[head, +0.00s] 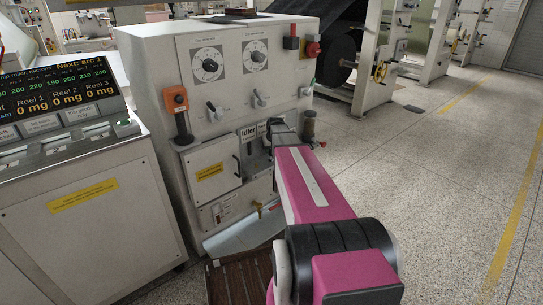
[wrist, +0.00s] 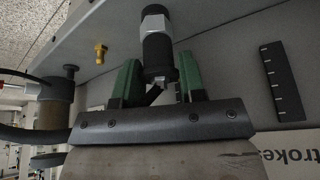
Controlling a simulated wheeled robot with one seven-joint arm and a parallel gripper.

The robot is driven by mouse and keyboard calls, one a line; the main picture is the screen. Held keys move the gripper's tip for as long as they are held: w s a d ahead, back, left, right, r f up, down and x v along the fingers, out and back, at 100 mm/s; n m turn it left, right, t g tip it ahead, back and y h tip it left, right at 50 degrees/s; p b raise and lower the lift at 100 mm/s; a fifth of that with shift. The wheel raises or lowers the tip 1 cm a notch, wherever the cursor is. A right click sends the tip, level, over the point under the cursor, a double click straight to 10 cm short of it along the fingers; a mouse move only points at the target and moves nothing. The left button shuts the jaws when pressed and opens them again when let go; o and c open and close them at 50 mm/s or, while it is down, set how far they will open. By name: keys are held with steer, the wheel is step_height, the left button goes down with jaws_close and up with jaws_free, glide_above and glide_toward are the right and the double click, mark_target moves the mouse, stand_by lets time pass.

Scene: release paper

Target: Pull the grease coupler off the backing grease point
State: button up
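The grease coupler (wrist: 157,50) is a black cylinder with a silver hex collar, in the upper middle of the wrist view. It is at the machine's pale panel, and what lies behind it is hidden. My gripper (wrist: 161,68) has two green fingers, one on each side of the coupler's lower part. The fingers stand apart, with a narrow gap showing at the right one; I see no clear contact. In the head view my magenta arm reaches to the cabinet front beside a label reading "Idler" (head: 248,132) and hides the coupler and the fingers.
A small brass fitting (wrist: 101,52) sticks out left of the coupler. A brownish cylinder with a hose (wrist: 56,106) is further left, close to my gripper. A black graduated scale (wrist: 281,80) is on the right. The cabinet (head: 140,75) carries dials and knobs; open floor lies right.

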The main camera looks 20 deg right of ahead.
steer(key=shift+c, duration=0.4)
steer(key=shift+r, duration=2.4)
